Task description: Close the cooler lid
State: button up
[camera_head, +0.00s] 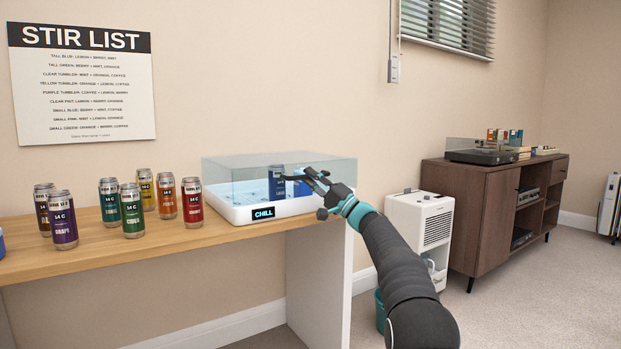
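The cooler (232,212) is a low white tray with a lit "CHILL" label on its front, at the right end of the wooden counter. A clear box-shaped cover (240,172) stands above the tray. I cannot tell whether its lid is fully down or partly open. A blue can (277,184) stands inside, with another partly hidden behind my gripper. My gripper (299,175) is at the right front of the cooler, its dark fingers pointing left with a gap between them. Nothing shows between them. I cannot tell whether they touch the clear cover.
Several cans stand on the counter (107,255) left of the cooler, the red one (191,203) nearest it. A white appliance (420,236) stands on the floor behind my arm. A wooden cabinet (482,217) with a turntable is farther right. Open carpet lies at the lower right.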

jog(key=shift+o, duration=1.2)
jog(key=shift+w+f, duration=0.15)
jog(key=shift+f, duration=0.15)
jog(key=shift+r, duration=0.15)
jog(key=v, duration=1.2)
